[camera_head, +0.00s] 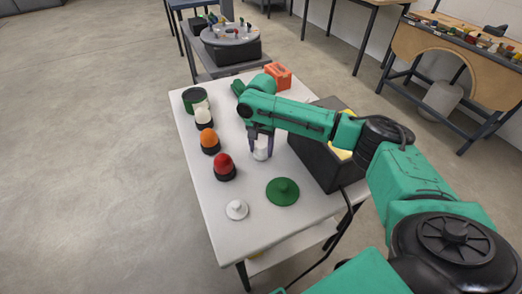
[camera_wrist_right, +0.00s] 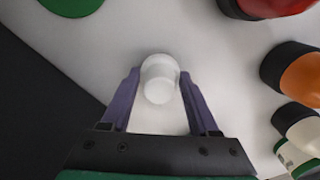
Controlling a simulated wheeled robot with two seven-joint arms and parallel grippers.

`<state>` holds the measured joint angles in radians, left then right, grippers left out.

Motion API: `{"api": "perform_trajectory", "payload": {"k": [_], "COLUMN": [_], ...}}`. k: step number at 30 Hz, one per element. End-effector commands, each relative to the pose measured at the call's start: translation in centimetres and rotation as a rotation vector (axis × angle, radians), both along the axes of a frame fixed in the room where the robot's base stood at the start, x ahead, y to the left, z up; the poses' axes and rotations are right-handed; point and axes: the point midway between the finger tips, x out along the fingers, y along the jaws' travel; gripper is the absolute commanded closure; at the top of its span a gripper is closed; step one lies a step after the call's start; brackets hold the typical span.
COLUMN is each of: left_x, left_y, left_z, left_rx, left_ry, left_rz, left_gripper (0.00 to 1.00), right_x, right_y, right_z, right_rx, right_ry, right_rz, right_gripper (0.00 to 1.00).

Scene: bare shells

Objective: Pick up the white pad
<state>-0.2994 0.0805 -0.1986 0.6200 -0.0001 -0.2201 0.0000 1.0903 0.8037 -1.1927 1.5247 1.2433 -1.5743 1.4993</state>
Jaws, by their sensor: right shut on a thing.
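The white pad (camera_head: 262,154), a small round white piece, is on or just above the white tabletop, left of the black bin. It also shows in the right wrist view (camera_wrist_right: 159,82), between my purple fingertips. My right gripper (camera_head: 261,140) reaches down over it and is shut on it. The fingers hide part of its sides. I cannot tell whether its underside touches the table. My left gripper is not in view.
Red (camera_head: 225,167), orange (camera_head: 210,141) and cream (camera_head: 204,118) domed pieces line the table's left side. A green disc (camera_head: 283,191) and a small white knobbed piece (camera_head: 237,209) lie nearer. A black bin (camera_head: 318,158) stands right; an orange box (camera_head: 278,76) is behind.

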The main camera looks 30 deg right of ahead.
Motion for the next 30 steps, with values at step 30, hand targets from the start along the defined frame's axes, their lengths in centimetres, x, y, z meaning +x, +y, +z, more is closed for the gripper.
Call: {"api": "perform_trajectory", "payload": {"k": [30], "left_x": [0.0], "left_y": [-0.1], "left_z": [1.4], "left_rx": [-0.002], "left_ry": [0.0], "left_rz": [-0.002], "left_gripper": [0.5], "right_x": [0.0], "right_y": [0.0], "right_z": [20.2], "right_rx": [0.0], "right_ry": [0.0], "right_rz": [-0.002], "right_gripper": [0.92]}}
